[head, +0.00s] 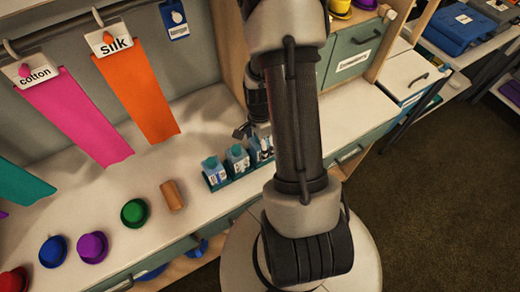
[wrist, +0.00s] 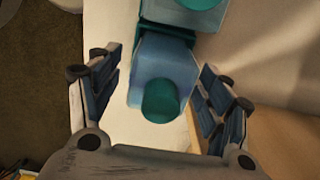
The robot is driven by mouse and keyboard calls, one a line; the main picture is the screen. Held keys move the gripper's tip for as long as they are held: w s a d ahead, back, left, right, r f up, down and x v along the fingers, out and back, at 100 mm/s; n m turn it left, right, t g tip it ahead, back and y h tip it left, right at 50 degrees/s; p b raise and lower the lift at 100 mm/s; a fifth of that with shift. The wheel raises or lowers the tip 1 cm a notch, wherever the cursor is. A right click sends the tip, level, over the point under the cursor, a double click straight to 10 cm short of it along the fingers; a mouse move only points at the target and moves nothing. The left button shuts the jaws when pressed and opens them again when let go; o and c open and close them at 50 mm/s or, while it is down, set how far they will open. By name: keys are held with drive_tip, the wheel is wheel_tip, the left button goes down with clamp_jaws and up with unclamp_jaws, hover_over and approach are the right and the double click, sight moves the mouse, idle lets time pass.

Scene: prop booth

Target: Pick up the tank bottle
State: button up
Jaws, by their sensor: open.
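A row of pale blue bottles with teal caps stands in a teal tray (head: 226,181) on the counter. In the head view I see a left bottle (head: 214,170), a middle bottle (head: 237,157) and part of another bottle (head: 262,150) beside my arm. Their labels are too small to tell which is the tank bottle. My gripper (wrist: 163,85) is open. In the wrist view one capped bottle (wrist: 170,65) is between its fingers, with gaps at both sides. Another bottle (wrist: 185,15) stands just beyond it. In the head view my arm hides most of the gripper.
A brown cylinder (head: 172,196) and small green (head: 134,213), purple (head: 92,247) and blue (head: 53,251) hats lie along the counter (head: 190,150). Pink (head: 80,115) and orange (head: 137,95) cloths hang behind. A wooden cabinet side (head: 228,45) rises close to my gripper.

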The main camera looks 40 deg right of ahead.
drive_tip(key=shift+f, duration=0.75)
drive_tip(key=shift+r, duration=0.1)
drive_tip(key=shift+c, duration=0.4)
drive_tip(key=c, duration=1.2)
